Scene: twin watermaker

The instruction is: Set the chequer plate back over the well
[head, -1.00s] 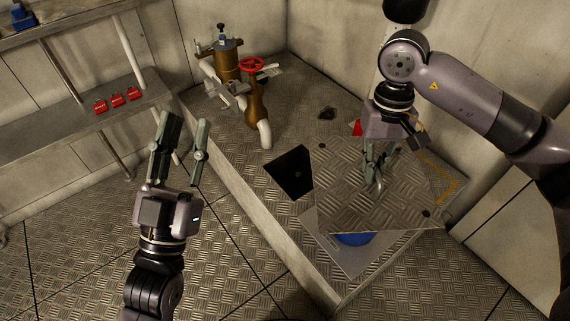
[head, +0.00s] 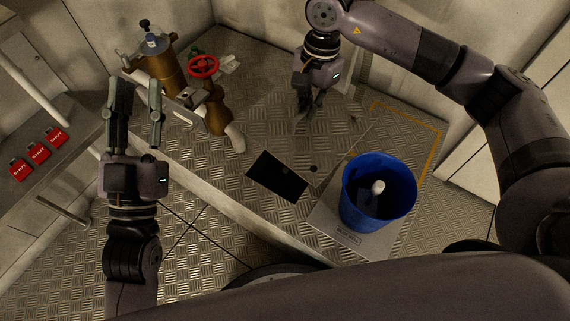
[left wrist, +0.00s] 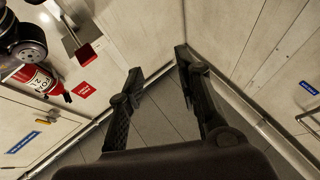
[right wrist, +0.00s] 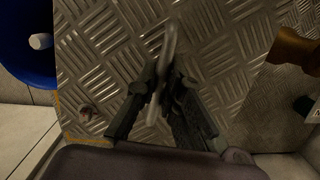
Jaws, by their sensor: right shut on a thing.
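The chequer plate (head: 330,140) is a patterned metal sheet with small dark corner holes and a raised handle. My right gripper (head: 302,118) is shut on the handle, which shows between its fingers in the right wrist view (right wrist: 170,75). The plate is behind and to the right of the well (head: 277,177), a dark square opening in the raised chequered floor. The plate's near corner is close to the well's right edge; most of the opening shows. I cannot tell the plate's height above the floor. My left gripper (head: 138,86) is open and empty, left of the platform.
A blue bucket (head: 378,215) with a white item inside stands on a grey pad (head: 345,240) right of the well. Brown pipework with a red handwheel (head: 203,66) stands behind left. Red tags (head: 38,151) lie on the left shelf. A yellow line (head: 437,150) marks the right floor.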

